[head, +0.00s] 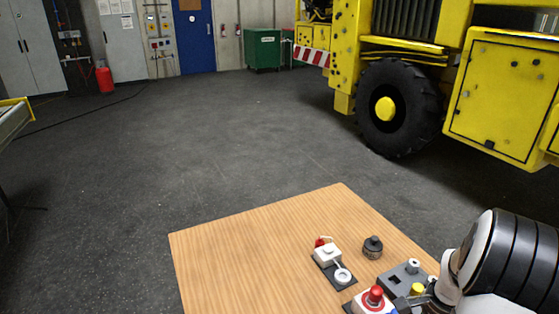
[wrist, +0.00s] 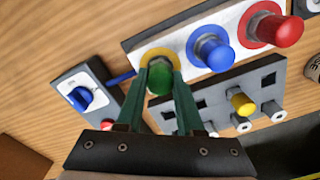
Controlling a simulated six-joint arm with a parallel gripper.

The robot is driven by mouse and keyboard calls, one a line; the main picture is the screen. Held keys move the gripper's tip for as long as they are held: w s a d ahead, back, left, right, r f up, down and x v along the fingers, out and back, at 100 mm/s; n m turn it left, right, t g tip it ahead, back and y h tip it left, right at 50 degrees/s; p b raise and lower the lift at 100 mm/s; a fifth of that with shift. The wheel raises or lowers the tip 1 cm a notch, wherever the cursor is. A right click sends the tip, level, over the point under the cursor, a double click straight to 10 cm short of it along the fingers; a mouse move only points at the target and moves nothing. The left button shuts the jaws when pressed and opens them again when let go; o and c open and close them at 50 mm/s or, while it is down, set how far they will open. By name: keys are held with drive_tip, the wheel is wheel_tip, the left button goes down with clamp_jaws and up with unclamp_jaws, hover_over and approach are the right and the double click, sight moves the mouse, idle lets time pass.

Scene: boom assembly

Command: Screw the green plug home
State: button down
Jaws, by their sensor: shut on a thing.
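In the wrist view my gripper (wrist: 161,72) is shut on the green plug (wrist: 159,80), one finger on each side of it. The plug sits at a yellow ring (wrist: 173,53) on the white panel (wrist: 187,62). How deep it is seated cannot be told, as the fingers and the viewing angle hide its base. On the same panel are a blue plug (wrist: 212,50) and a red plug (wrist: 270,27) in a red ring.
A grey socket block (wrist: 215,100) with a yellow plug (wrist: 242,103) lies close beside the fingers. A box with a blue knob (wrist: 80,98) is on the left. A dark knurled cylinder (head: 373,247) stands behind. The wooden table's (head: 240,262) left side is clear.

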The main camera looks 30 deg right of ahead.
drive_tip(key=m, duration=1.2)
drive_tip(key=shift+f, duration=0.1)
drive_tip(key=c, duration=0.6)
unclamp_jaws()
drive_tip(key=n, duration=1.2)
